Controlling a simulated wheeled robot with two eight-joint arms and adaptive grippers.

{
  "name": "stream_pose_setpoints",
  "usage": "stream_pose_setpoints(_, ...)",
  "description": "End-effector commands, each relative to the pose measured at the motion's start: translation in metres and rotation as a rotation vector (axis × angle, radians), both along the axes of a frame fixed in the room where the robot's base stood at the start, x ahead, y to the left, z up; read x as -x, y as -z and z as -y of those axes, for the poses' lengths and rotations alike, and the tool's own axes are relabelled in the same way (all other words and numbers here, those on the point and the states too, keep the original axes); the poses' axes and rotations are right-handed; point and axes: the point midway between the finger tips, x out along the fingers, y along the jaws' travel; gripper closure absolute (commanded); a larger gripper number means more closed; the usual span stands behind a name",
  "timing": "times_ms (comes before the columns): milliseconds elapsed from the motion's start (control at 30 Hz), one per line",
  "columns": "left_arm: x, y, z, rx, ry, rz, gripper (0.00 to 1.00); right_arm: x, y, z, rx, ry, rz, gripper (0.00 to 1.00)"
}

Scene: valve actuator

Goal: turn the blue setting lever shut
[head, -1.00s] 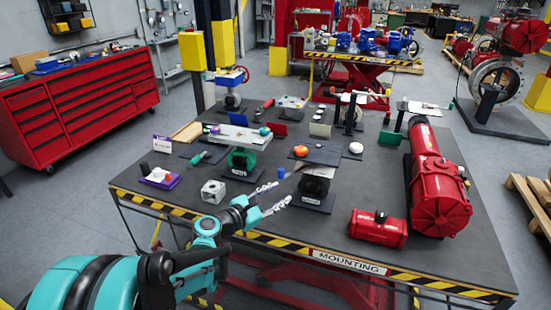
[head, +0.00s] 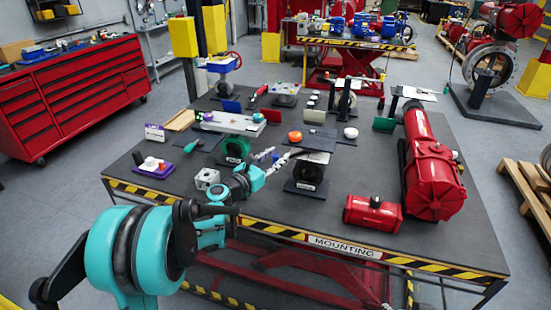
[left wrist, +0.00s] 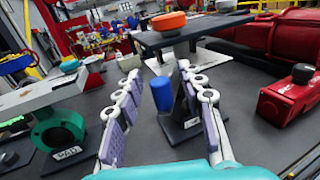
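A blue upright cylinder (left wrist: 161,95), which looks like the grip of the blue setting lever, stands beside the black valve stand (left wrist: 186,122) in the left wrist view. That stand (head: 307,178) carries a dark plate (head: 309,139) with an orange knob (head: 295,136). My left gripper (head: 283,155) is at the near left of the stand. In the left wrist view its two fingers (left wrist: 164,82) are spread, with the blue cylinder showing between them. I cannot tell whether either finger touches it. In the head view the cylinder is largely hidden by the fingers. My right gripper is not in view.
A green valve (head: 236,148) under a pale plate (head: 228,122) stands left of the gripper. A grey block (head: 206,179) lies nearer the front edge. A small red canister (head: 373,212) and a large red actuator (head: 430,165) stand to the right.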

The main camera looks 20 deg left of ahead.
Motion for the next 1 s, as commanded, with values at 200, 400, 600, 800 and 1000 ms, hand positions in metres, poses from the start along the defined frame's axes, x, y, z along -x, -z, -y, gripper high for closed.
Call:
stream_pose_setpoints(200,0.000,0.000,0.000,0.000,0.000,0.000,0.82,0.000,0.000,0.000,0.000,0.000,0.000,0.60)
stream_pose_setpoints(400,0.000,0.000,0.000,-0.001,0.000,0.000,1.00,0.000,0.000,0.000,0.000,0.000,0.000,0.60)
stream_pose_setpoints(600,-0.001,0.000,-0.002,-0.001,0.012,0.000,1.00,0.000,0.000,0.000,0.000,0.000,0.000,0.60)
stream_pose_setpoints(800,-0.008,0.000,-0.012,-0.001,0.076,0.000,1.00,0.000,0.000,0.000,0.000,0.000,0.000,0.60)
stream_pose_setpoints(1000,-0.025,0.000,-0.029,-0.001,0.215,0.000,1.00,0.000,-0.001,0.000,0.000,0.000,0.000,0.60)
